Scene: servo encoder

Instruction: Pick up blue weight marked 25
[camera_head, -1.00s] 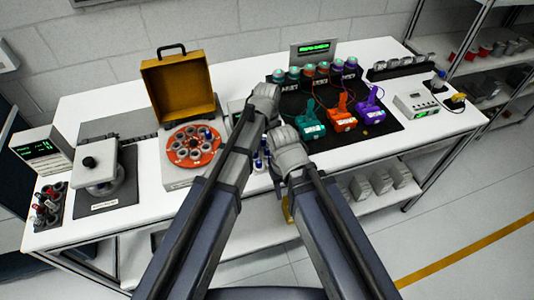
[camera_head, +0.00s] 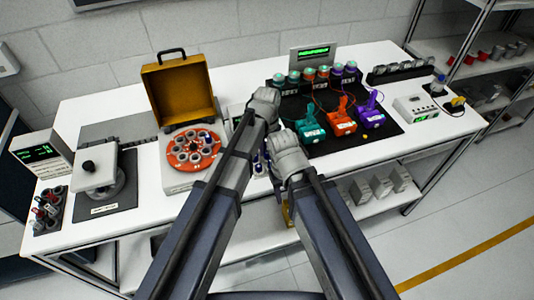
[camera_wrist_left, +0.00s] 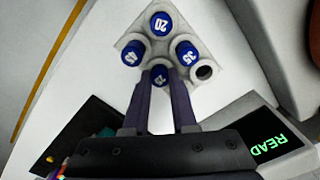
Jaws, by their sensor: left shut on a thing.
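In the left wrist view, several blue-capped weights stand in a pale block (camera_wrist_left: 124,40). One marked 20 (camera_wrist_left: 160,23) is at the top, one marked 35 (camera_wrist_left: 187,54) at the right, and another (camera_wrist_left: 132,54) at the left. The nearest blue weight (camera_wrist_left: 159,74) has a small number that I cannot read surely; it may be the 25. My left gripper (camera_wrist_left: 160,82) is shut on this nearest weight, one finger on each side. I cannot tell whether it is lifted. In the head view my arms largely hide the block. My right wrist (camera_head: 291,160) shows, but its jaws are hidden.
An empty round socket (camera_wrist_left: 205,72) is in the block beside the weights. A box with a green READ display (camera_wrist_left: 268,145) is close to my left gripper. An orange disc of parts (camera_head: 193,147) and a yellow case (camera_head: 180,92) stand left. Coloured tools (camera_head: 342,122) stand right.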

